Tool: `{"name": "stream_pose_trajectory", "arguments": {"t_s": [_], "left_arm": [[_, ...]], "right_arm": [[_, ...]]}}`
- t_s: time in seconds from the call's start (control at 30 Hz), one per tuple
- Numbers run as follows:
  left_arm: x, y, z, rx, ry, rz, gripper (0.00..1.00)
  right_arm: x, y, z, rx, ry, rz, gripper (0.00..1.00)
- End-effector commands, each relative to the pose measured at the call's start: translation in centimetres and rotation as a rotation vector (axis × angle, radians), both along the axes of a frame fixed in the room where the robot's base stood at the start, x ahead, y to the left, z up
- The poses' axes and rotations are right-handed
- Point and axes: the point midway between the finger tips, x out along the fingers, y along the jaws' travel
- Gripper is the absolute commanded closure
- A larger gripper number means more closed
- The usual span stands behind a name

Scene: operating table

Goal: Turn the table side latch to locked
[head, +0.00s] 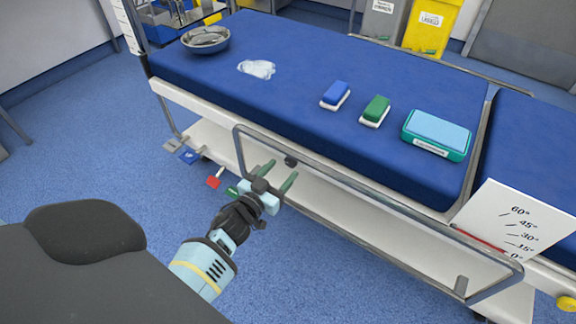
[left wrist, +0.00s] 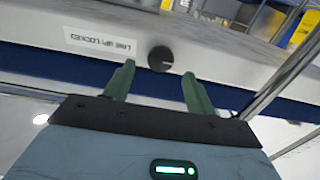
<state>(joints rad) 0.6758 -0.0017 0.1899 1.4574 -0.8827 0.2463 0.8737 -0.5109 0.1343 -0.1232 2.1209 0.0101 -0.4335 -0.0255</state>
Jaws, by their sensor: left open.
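The table side latch is a small round dark knob (left wrist: 161,59) on the pale side rail of the table. A short light line marks its face, pointing to the right in the left wrist view. A white label (left wrist: 100,41) with dark lettering sits to its left there. In the head view the knob (head: 290,161) shows just beyond my left gripper (head: 277,176). The green fingers of this gripper (left wrist: 158,72) are open and empty, with the knob ahead of the gap between their tips. I cannot tell whether they touch it. My right gripper is out of view.
The table's blue mattress (head: 290,72) carries a metal bowl (head: 206,39), a blue block (head: 336,94), a green block (head: 376,110) and a teal box (head: 437,134). A metal side rail frame (head: 380,200) hangs along the near side. Coloured pedals (head: 214,182) stand low at left.

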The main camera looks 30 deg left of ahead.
Motion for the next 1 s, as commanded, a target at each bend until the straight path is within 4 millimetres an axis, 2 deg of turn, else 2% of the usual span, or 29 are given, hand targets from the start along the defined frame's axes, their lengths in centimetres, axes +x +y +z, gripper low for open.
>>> {"name": "stream_pose_trajectory", "arguments": {"t_s": [0.1,0.3,0.63,0.9,1.0], "left_arm": [[1.8,0.0,-0.2,0.001,0.000,-0.001,0.45],[3.5,0.0,-0.1,0.000,0.001,0.000,0.45],[3.8,0.0,0.0,0.000,0.001,0.000,0.45],[3.7,0.0,0.0,-0.001,0.001,0.000,0.80],[3.7,0.0,0.0,-0.001,0.001,0.000,0.89]], "right_arm": [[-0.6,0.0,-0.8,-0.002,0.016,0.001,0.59],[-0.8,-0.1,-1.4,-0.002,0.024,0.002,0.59],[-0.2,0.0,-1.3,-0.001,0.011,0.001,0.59],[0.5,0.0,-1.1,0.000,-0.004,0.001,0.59],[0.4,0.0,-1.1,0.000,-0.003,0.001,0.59]]}}
